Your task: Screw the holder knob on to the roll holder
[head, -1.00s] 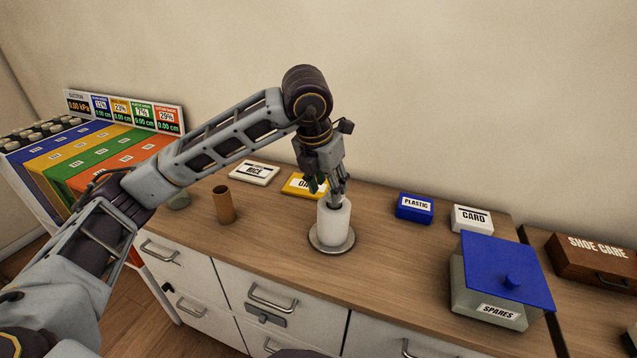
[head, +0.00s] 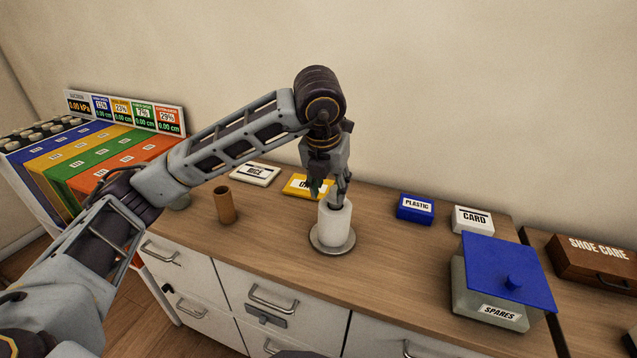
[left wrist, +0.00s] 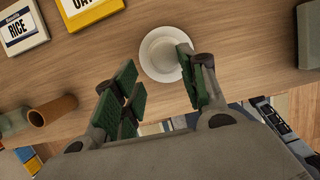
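A white paper roll (head: 336,226) stands upright on a round grey base (head: 332,247) on the wooden counter. In the left wrist view the roll (left wrist: 165,48) is seen from above as a pale round top on its base (left wrist: 150,66). My left gripper (head: 335,194) points down just over the roll's top in the head view. In the left wrist view its green-padded fingers (left wrist: 157,72) are spread apart, with nothing visible held between them. The right finger overlaps the roll's edge; contact is unclear. I cannot make out the holder knob. My right gripper is out of view.
A brown cardboard tube (head: 225,205) stands left of the roll. Behind are a RICE box (head: 255,174) and a yellow box (head: 304,187). Right are PLASTIC (head: 414,209) and CARD (head: 471,220) boxes and a blue-lidded SPARES bin (head: 490,290). Counter between roll and bin is clear.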

